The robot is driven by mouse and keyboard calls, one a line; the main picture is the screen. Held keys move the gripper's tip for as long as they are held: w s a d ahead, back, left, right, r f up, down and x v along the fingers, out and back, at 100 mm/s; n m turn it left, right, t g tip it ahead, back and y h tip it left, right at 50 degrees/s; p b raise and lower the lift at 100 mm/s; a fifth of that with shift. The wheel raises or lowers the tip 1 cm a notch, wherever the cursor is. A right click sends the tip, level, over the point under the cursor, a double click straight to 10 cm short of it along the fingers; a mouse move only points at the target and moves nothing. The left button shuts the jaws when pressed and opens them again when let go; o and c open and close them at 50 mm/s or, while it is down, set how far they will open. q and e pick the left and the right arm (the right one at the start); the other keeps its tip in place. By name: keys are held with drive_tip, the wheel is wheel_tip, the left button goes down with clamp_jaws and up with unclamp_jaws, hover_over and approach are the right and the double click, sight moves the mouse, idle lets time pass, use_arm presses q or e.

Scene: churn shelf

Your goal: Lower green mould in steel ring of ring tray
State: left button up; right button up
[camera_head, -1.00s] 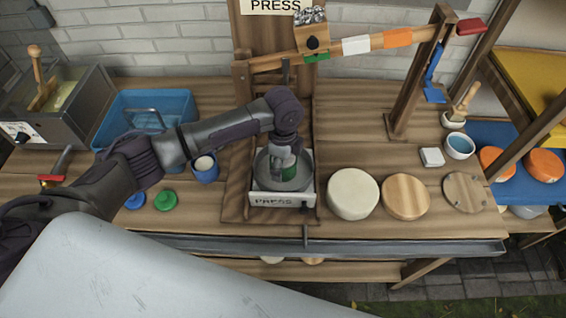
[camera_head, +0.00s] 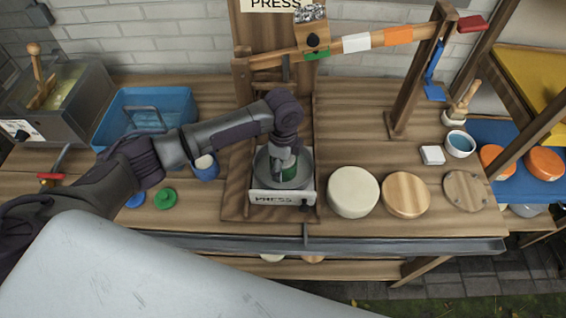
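The green mould (camera_head: 291,174) is in the steel ring tray (camera_head: 262,181) of the press, partly covered by my gripper. My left gripper (camera_head: 284,166) comes down from above with its fingers at the mould's near left side. It looks shut on the mould, which sits low inside the round steel wall. Whether the mould touches the tray's floor is hidden. My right gripper is out of view.
The press beam (camera_head: 350,45) slants above and behind the tray. A blue cup (camera_head: 206,172) stands close left of it, and a cream round (camera_head: 352,192) close right. A green lid (camera_head: 165,198) and a blue tub (camera_head: 120,115) lie further left.

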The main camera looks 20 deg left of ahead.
use_arm(q)
drive_tip(key=o, duration=0.5)
